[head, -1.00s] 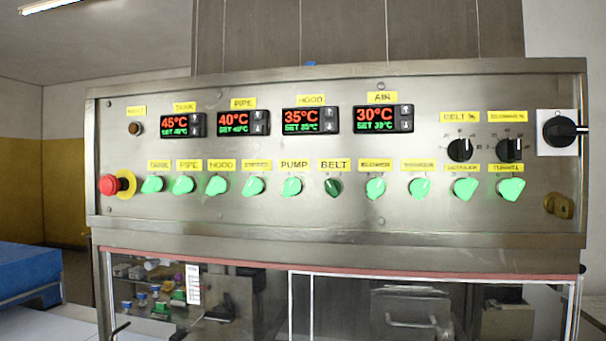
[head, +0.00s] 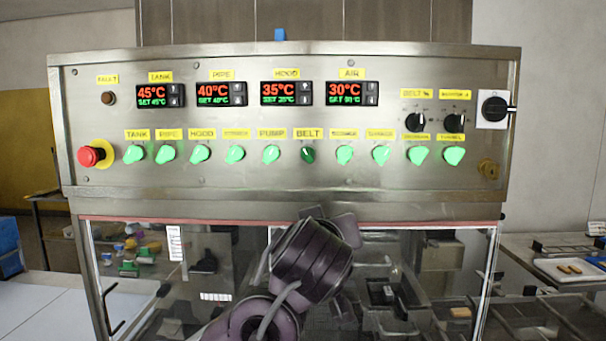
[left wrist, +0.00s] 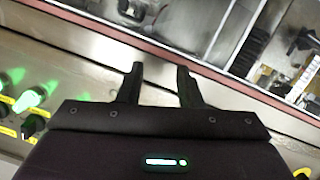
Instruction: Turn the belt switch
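The belt switch (head: 307,155) is a dark green, unlit knob under the yellow BELT label (head: 308,133), in a row of bright green knobs on the steel control panel (head: 230,190). Its pointer looks close to upright. My left arm rises from the bottom middle in the head view, its wrist below the panel's lower edge. The fingers are hidden there. In the left wrist view my left gripper (left wrist: 159,70) is open, with nothing between its fingers. I cannot pick out the belt switch in that view. My right gripper is not in view.
A pump knob (head: 271,155) sits close to the belt switch on its left, another lit knob (head: 344,155) on its right. A red emergency button (head: 90,156) is at the panel's left end. A black rotary switch (head: 494,107) is at its right end. Glass lies below the panel.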

